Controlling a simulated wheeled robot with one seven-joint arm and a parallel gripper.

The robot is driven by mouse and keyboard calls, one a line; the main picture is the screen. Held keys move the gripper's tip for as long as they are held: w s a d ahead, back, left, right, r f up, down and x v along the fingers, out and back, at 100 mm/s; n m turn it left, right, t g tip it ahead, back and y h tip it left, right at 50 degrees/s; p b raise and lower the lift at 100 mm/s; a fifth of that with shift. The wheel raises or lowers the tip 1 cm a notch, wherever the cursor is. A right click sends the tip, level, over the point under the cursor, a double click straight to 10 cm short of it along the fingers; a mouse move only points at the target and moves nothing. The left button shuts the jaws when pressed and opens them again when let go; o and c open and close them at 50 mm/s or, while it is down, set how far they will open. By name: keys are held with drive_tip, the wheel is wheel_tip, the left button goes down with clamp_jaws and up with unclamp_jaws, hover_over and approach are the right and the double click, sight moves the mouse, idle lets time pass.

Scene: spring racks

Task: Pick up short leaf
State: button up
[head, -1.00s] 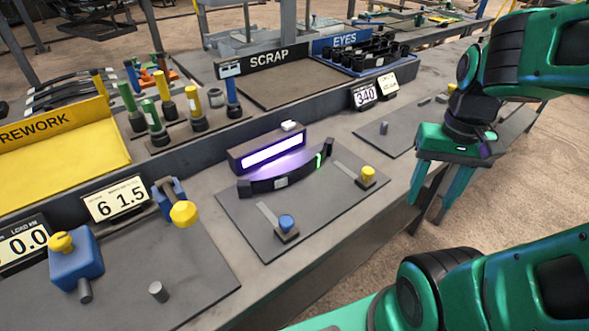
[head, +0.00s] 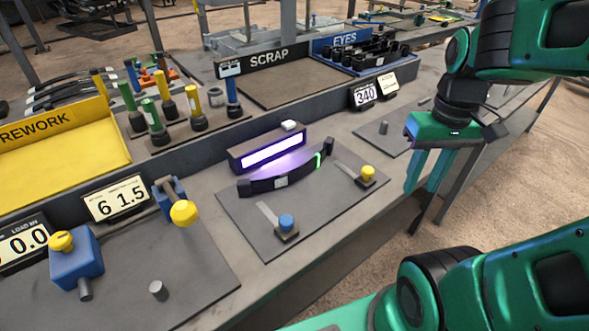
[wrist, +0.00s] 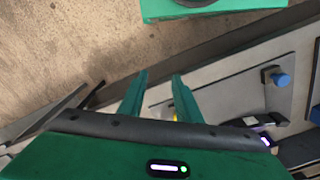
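A short, dark curved leaf (head: 285,180) lies on a grey plate in the head view. It has a pale label at its middle and a green band near its right end. It sits just in front of a glowing purple-white lamp (head: 268,155). My gripper (head: 422,188) is to the right of the leaf, well apart from it, near the bench's front edge. In the wrist view my gripper (wrist: 158,75) has its two fingers apart with nothing between them. Dark parts at that view's right edge are cut off, and I cannot tell whether they are the leaf.
A blue-knobbed clamp (head: 286,227) and a yellow-knobbed clamp (head: 366,176) stand on the plate in front of the leaf. Behind are the yellow rework tray (head: 75,165), upright coloured tools, the scrap tray (head: 290,85) and the blue eyes tray (head: 365,65). The bench's near right edge is clear.

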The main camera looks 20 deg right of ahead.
drive_tip(key=w+a+r+n, duration=0.2)
drive_tip(key=w+a+n, duration=0.4)
drive_tip(key=w+n, duration=0.45)
drive_tip(key=n+y, duration=0.1)
drive_tip(key=n, duration=1.1)
approach(298, 169)
drive_tip(key=shift+w+d+m, duration=0.25)
drive_tip(key=shift+w+d, duration=0.1)
drive_tip(key=shift+d, duration=0.05)
drive_tip(key=shift+a+f, duration=0.15)
drive_tip(key=shift+f, duration=0.2)
drive_tip(key=f, duration=0.6)
drive_tip(key=a+f, duration=0.1)
drive_tip(key=f, duration=0.3)
drive_tip(key=shift+a, duration=0.15)
drive_tip(key=shift+s, duration=0.1)
drive_tip(key=shift+c, duration=0.3)
drive_tip(key=shift+r, duration=0.1)
clamp_jaws()
